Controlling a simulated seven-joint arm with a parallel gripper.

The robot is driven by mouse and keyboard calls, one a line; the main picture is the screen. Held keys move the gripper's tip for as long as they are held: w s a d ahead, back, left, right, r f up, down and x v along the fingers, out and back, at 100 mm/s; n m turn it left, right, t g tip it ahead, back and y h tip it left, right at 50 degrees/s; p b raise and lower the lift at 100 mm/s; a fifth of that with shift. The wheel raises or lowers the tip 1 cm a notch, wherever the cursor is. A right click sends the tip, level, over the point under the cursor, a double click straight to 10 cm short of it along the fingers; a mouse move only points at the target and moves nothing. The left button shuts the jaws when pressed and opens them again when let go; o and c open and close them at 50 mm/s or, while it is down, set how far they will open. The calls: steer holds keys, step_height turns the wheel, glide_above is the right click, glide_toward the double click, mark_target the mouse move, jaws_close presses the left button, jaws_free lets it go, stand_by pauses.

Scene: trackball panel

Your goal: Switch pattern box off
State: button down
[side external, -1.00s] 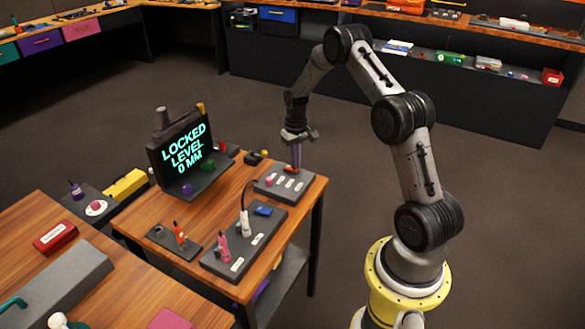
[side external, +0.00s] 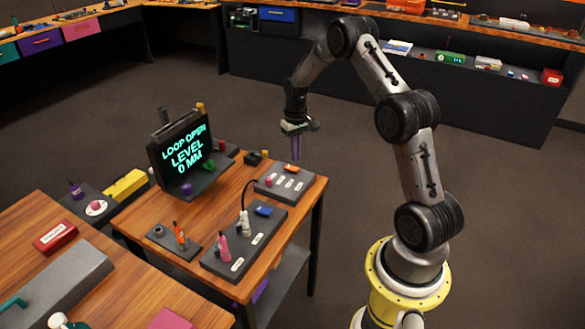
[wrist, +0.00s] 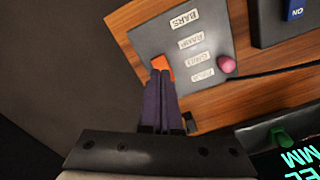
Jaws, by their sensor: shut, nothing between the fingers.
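A flat grey box (side external: 283,191) with several white labels lies at the back right of the wooden table; one label reads BARS in the wrist view (wrist: 148,40). I take it for the pattern box. An orange piece (side external: 292,168) sits at its far edge and also shows in the wrist view (wrist: 165,68). A pink knob (wrist: 226,64) sits beside the labels. My gripper (side external: 295,158) has its purple fingers together and empty, pointing down just above the orange piece. The fingertips (wrist: 160,74) overlap part of that piece in the wrist view, and the piece's exact position is partly hidden.
A screen (side external: 185,153) reads LOOP OPEN, LEVEL 0 MM. A larger grey panel (side external: 225,262) in front carries a blue switch (side external: 264,211), a white plug with a black cable and a pink figure-like part. Open floor lies right of the table.

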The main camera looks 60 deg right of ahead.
mark_target(295, 169)
steer(key=shift+r, duration=1.7)
